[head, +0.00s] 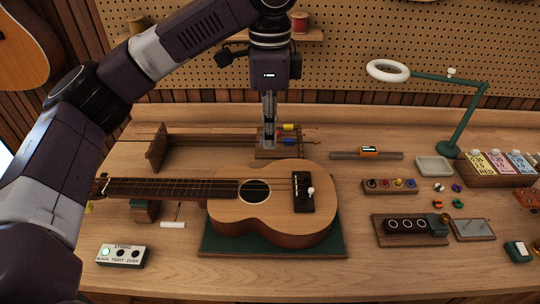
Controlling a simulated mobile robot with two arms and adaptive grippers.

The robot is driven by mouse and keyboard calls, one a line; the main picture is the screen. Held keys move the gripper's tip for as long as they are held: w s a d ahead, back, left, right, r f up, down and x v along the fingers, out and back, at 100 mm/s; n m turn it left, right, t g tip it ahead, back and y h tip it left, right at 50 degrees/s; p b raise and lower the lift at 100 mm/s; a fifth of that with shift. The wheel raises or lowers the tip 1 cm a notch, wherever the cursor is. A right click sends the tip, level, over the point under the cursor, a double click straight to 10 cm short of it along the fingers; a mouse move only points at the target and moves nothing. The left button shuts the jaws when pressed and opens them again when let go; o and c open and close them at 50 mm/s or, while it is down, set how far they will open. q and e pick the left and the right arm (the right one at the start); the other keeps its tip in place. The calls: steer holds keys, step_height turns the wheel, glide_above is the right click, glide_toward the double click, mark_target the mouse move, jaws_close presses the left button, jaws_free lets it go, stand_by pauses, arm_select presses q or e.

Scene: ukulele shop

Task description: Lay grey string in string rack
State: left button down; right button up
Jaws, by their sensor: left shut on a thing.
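The string rack (157,148) stands on the bench behind the ukulele, with a wooden upright at its left end and another part under my left gripper. Thin strings run left to right across it; one has a yellow tag (288,127) and another a blue tag (290,141). My left gripper (268,138) points straight down at the rack's right end. It is shut on a thin string, which appears to be the grey string, at rack height. The fingers hide the gripped part, and I cannot tell whether the string rests in a slot. My right gripper is out of view.
A ukulele (228,212) lies on a green mat (215,243) in front of the rack. A lamp (462,132), a light dish (434,167) and a box of packets (490,177) stand at the right.

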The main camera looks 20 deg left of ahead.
arm_select(q)
step_height(320, 180, up, 2)
steer(key=shift+r, duration=0.1)
steer(key=shift+r+p, duration=0.45)
steer(key=shift+r, duration=0.1)
steer(key=shift+r+p, duration=2.25)
steer(key=shift+p, duration=0.75)
